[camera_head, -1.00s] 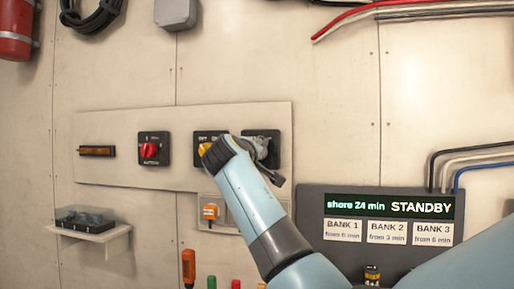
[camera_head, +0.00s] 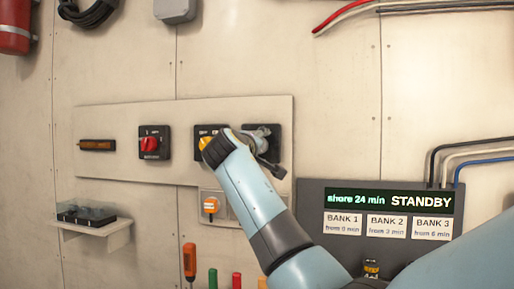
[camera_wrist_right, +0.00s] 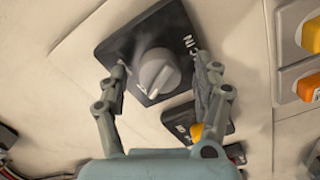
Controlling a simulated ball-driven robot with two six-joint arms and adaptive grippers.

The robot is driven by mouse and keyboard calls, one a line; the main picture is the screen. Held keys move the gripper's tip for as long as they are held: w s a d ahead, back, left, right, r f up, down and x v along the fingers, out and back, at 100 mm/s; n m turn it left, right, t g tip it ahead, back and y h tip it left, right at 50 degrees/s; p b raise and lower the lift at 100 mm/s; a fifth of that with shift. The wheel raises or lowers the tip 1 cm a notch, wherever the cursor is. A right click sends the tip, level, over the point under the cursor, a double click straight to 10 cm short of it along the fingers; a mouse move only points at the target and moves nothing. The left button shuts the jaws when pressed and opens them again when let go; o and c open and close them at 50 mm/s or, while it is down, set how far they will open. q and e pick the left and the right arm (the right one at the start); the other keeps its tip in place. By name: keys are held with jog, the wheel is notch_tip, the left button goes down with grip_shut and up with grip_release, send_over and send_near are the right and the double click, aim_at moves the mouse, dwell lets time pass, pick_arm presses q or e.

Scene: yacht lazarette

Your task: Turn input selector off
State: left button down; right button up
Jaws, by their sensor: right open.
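The input selector is a grey round knob (camera_wrist_right: 158,74) on a black square plate (camera_wrist_right: 118,48), with partly readable white lettering starting "IN". In the head view its plate (camera_head: 275,131) is the rightmost on the wall panel, mostly covered by my right gripper. My right gripper (camera_head: 262,146) is open. In the right wrist view its two fingers (camera_wrist_right: 162,72) stand on either side of the knob, apart from each other. I cannot tell whether they touch it. The knob's exact setting is unclear. My left gripper is not in view.
Left of it on the panel (camera_head: 110,120) are a yellow knob (camera_head: 205,142), partly behind my wrist, and a red knob (camera_head: 149,144). A display box (camera_head: 312,245) reading STANDBY is at lower right. An orange switch (camera_head: 211,205) sits below the panel.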

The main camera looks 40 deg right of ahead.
jog(key=v, duration=0.7)
jog(key=shift+a, duration=0.15)
jog(key=shift+s+f, duration=0.1)
dwell(0.3)
